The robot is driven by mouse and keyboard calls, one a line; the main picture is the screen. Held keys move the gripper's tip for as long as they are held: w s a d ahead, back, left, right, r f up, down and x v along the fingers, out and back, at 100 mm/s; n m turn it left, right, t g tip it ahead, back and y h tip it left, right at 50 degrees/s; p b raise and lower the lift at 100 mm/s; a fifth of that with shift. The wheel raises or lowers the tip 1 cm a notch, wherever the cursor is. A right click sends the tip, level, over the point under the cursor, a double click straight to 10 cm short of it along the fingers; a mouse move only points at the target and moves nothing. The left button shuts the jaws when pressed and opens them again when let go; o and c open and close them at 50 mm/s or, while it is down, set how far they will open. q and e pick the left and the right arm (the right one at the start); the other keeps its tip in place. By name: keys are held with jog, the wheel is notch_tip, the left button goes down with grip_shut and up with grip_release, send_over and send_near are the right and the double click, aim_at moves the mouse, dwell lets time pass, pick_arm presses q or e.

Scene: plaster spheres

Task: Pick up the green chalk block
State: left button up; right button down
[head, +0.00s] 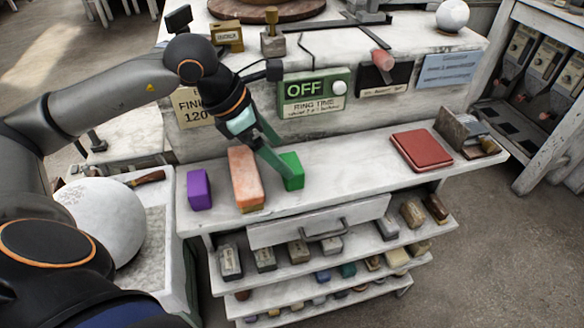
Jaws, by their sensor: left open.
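The green chalk block (292,168) stands upright on the white bench shelf (350,165), to the right of an orange block. My left gripper (284,161) reaches down to it from the upper left. Its jaws are open, with one finger across the block's front left side and the other towards its back left. The near finger hides part of the block. I cannot tell whether either finger touches it. My right gripper is not in view.
An orange block (245,180) stands close to the left of the green one, with a purple block (199,189) further left. A sign panel (314,93) reading OFF rises behind. A red pad (421,150) lies right; the shelf between is clear. A white sphere (105,215) sits left.

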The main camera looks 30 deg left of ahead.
aim_at(288, 164)
pick_arm(q)
jog(key=shift+p+x, duration=0.3)
jog(key=shift+x, duration=2.7)
jog(key=shift+s, duration=0.1)
jog(key=c, duration=1.3)
